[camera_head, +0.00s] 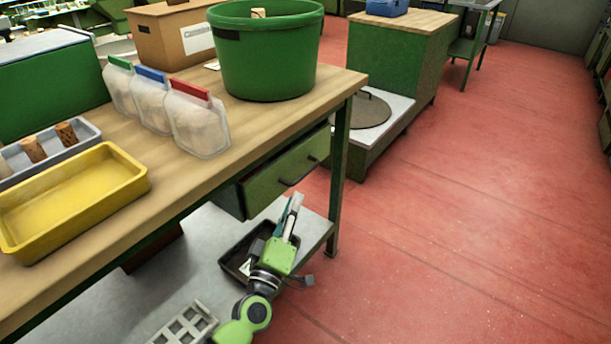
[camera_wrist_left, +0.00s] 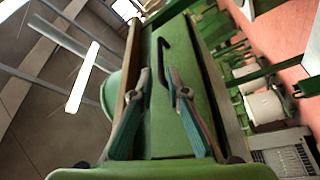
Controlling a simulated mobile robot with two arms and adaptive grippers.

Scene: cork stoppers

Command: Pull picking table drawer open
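The picking table drawer (camera_head: 275,187) has a green front under the wooden tabletop and looks shut. Its dark bar handle (camera_head: 298,181) is on that front. In the left wrist view the drawer front (camera_wrist_left: 180,40) fills the middle, with the curved handle (camera_wrist_left: 161,61) standing out from it. My left gripper (camera_head: 296,203) is below and in front of the drawer in the head view. In the wrist view its two fingers (camera_wrist_left: 158,82) are apart with nothing between them, and the handle lies beyond the tips. My right gripper is not in view.
The table (camera_head: 225,125) carries a green tub (camera_head: 268,65), several clear bags with coloured tops, a yellow tray (camera_head: 120,203) and a grey tray of corks. A black tray (camera_head: 235,265) lies on the lower shelf near my left arm. Red floor (camera_head: 460,200) is clear to the right.

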